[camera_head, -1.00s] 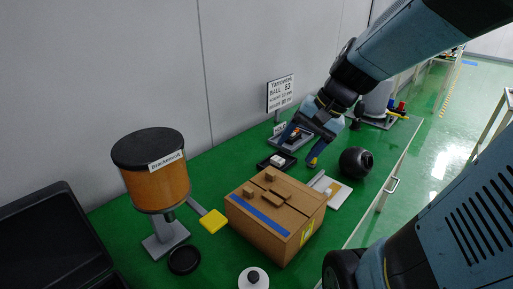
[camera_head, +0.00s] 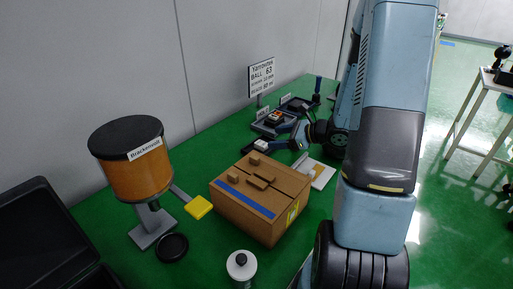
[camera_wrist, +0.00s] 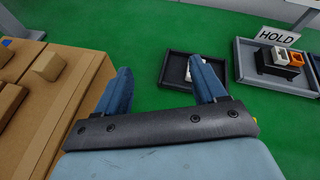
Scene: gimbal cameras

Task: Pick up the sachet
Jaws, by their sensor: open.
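My gripper (camera_wrist: 160,68) is open and empty, its two blue fingers apart above the green bench. In the head view my gripper (camera_head: 268,137) is beyond the cardboard box, pointing left. A small white item (camera_wrist: 189,72), possibly the sachet, lies in a small black tray (camera_wrist: 168,70). My right finger covers part of both in the wrist view. The white item (camera_head: 261,145) also shows in the head view, close to the fingers. I cannot clearly identify it as a sachet.
The cardboard box (camera_head: 248,204) stands close to the left finger. A grey tray (camera_wrist: 246,73) with a HOLD sign (camera_wrist: 276,36) lies to the right.

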